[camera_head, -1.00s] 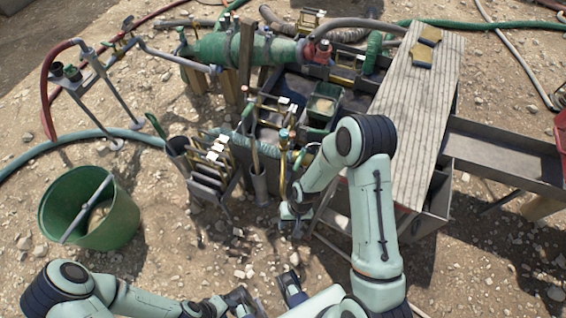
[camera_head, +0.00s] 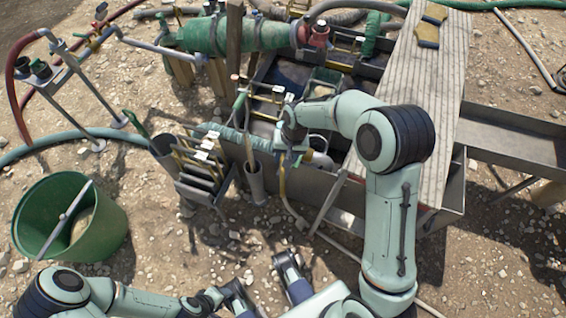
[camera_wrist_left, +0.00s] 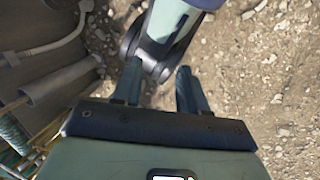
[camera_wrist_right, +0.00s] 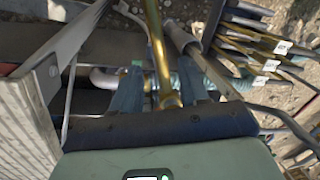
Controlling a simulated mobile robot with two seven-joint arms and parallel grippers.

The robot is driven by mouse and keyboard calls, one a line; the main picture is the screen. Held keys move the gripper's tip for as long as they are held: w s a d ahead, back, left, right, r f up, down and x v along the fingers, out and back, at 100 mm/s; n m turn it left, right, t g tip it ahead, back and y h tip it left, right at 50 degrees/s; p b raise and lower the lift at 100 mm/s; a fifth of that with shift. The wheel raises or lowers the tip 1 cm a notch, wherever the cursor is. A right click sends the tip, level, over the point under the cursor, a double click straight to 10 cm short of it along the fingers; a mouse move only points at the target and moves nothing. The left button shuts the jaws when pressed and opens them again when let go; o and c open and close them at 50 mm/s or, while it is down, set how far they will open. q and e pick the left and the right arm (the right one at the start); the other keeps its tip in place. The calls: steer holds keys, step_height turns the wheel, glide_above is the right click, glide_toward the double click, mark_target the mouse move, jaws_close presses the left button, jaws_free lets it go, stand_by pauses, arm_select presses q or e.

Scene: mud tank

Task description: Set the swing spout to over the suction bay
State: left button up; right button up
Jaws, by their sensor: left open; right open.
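A brass pipe (camera_wrist_right: 157,45) with a fitting at its lower end runs between the fingertips of my right gripper in the right wrist view. It seems to be part of the swing spout, but I cannot tell for sure. My right gripper (camera_wrist_right: 158,88) is open around or just above the pipe; contact is not clear. In the head view my right gripper (camera_head: 291,140) is at the tank's near wall, and my arm hides part of the tank bays (camera_head: 325,80). My left gripper (camera_wrist_left: 158,88) is open and empty over gravel, low in the head view.
A ribbed walkway board (camera_head: 428,100) covers the tank's right side. A rack of handled plates (camera_head: 203,175) and an upright tube (camera_head: 256,183) stand close left of my right gripper. A green bucket (camera_head: 102,232) stands at left. Gravel in front is mostly clear.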

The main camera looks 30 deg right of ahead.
mark_target(282, 171)
steer(key=shift+w+a+f+b, duration=0.1)
steer(key=shift+a+f+b, duration=0.1)
steer(key=shift+f, duration=0.9)
steer(key=shift+w+a+f+b, duration=0.1)
steer(key=shift+f+b, duration=0.05)
steer(key=shift+f, duration=0.95)
steer(key=shift+c, duration=0.2)
jaws_close()
